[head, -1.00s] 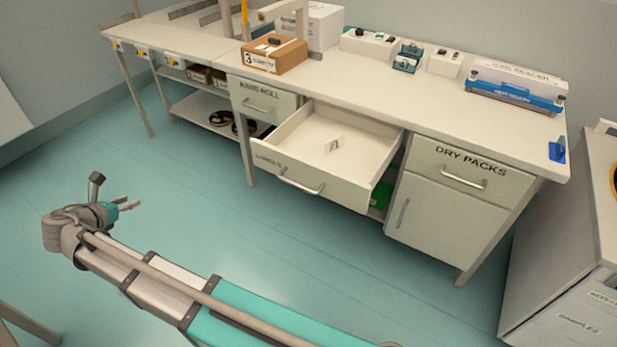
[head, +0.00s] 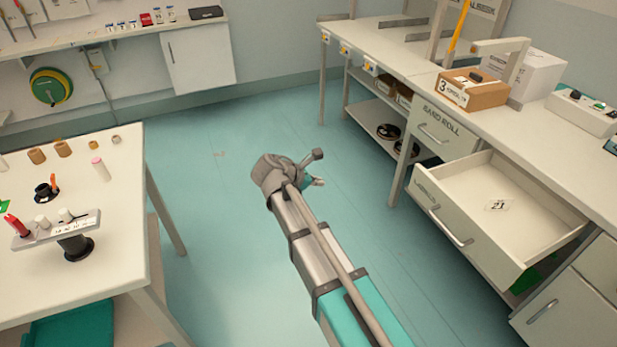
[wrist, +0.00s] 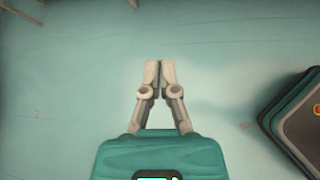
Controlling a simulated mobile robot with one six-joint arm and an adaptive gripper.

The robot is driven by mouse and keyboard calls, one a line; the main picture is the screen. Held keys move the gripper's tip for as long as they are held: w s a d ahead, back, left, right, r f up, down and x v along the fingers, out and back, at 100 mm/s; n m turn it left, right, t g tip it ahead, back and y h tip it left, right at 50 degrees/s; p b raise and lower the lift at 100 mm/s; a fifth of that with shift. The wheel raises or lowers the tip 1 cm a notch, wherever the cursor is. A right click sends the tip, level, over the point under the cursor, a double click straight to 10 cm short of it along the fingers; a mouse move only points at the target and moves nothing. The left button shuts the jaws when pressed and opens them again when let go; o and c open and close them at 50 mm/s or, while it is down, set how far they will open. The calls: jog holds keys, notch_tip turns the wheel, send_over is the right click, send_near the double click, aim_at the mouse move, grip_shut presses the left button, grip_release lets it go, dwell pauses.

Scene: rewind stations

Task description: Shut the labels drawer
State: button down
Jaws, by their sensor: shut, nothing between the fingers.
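The labels drawer (head: 436,222) is pulled well out of the bench at the right of the head view. Its front faces the aisle, with a bar handle (head: 450,226) and lettering that is hard to read. A small tag marked with a number (head: 498,205) lies on its floor. My gripper (head: 319,182) is over the open floor, left of the drawer and clearly apart from it. In the wrist view my gripper (wrist: 160,66) has its fingertips together with nothing between them. The drawer does not show in the wrist view.
The sand roll drawer (head: 436,130) beside it is closed. A brown box (head: 474,92) stands on the bench. A white table (head: 70,200) with spools and tools stands at the left. The teal floor (head: 225,230) between table and bench is clear.

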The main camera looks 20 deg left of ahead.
jog(key=d+f+m+g, duration=0.3)
jog(key=d+m, duration=0.3)
jog(key=d, duration=0.6)
jog(key=d+f+m+g, duration=0.2)
jog(key=d+m, duration=0.4)
jog(key=d, duration=0.5)
jog(key=s+d+f+m+g+y, duration=0.1)
jog(key=s+d+m+g+y, duration=0.1)
jog(key=d+m, duration=0.5)
jog(key=s+d+f+m+g+y, duration=0.1)
jog(key=s+d+m+y, duration=0.2)
jog(key=s+d+m, duration=0.4)
jog(key=d, duration=0.5)
jog(key=shift+s+f+m+g+y, duration=0.2)
jog(key=shift+f+m+g+y, duration=0.05)
jog(key=shift+m+g+y, duration=0.15)
